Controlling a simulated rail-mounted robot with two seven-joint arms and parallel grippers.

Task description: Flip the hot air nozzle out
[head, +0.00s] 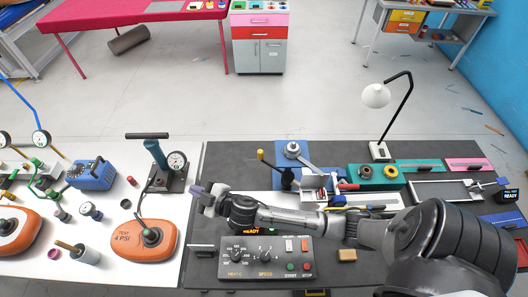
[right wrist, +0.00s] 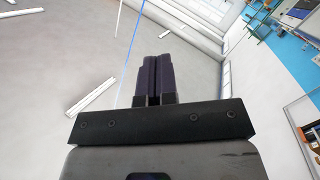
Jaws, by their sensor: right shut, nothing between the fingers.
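My right gripper (head: 206,199) is at the left end of my right arm, above the seam between the white and dark worktops. In the right wrist view its two dark fingers (right wrist: 153,78) are pressed together, with nothing between them. A grey control panel (head: 266,258) marked for heat and speed stands just right of and nearer than the gripper. A blue machine (head: 293,154) with a yellow-knobbed lever (head: 261,156) stands behind my forearm. I cannot clearly make out the hot air nozzle; my arm covers part of this area. My left gripper is not in view.
A white lamp (head: 376,96) and a teal tray (head: 425,166) are at the right.

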